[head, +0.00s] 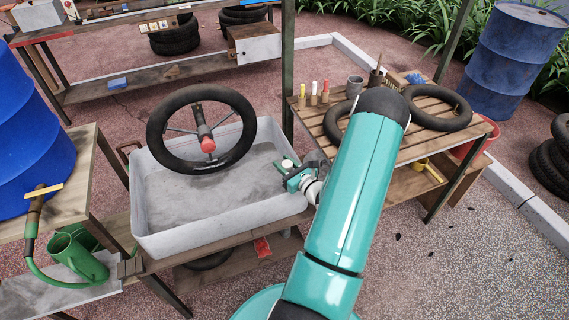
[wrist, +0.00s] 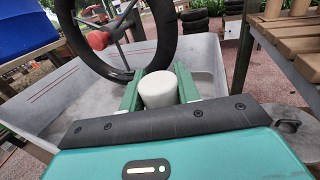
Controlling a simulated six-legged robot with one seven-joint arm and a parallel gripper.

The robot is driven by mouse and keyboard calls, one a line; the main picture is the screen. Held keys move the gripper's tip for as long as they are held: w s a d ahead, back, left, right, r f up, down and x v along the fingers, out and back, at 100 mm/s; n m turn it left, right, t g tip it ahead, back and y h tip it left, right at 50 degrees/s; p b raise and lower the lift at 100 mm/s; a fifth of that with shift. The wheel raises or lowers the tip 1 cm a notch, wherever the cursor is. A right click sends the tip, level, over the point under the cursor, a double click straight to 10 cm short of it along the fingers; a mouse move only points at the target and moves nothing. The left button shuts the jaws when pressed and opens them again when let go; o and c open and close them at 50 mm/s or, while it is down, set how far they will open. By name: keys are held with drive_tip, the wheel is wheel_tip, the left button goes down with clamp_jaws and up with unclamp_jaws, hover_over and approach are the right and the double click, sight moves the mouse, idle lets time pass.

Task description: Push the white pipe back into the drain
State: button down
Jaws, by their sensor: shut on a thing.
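The white pipe (head: 288,163) shows as a short pale cylinder at the right side of a grey basin (head: 165,222). My gripper (head: 290,172) reaches over the basin's right rim from the right. In the wrist view its two green fingers stand on either side of the white pipe (wrist: 158,88) and are shut on it. The pipe's round top faces up between the fingers. Its lower end is hidden by the gripper, and the drain cannot be seen.
A black steering-wheel-like ring (head: 236,165) with a red hub stands in the basin, left of my gripper. A slatted wooden table (head: 440,140) with black tubes is at the right. A blue barrel (head: 28,130) and green watering can (head: 78,255) are at the left.

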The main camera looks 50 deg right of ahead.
drive_tip(key=shift+r, duration=0.2)
idle(0.4)
drive_tip(key=shift+s, duration=0.1)
idle(0.9)
drive_tip(key=shift+f, duration=0.25)
idle(0.3)
drive_tip(key=shift+r, duration=0.25)
drive_tip(key=c, duration=0.9)
unclamp_jaws()
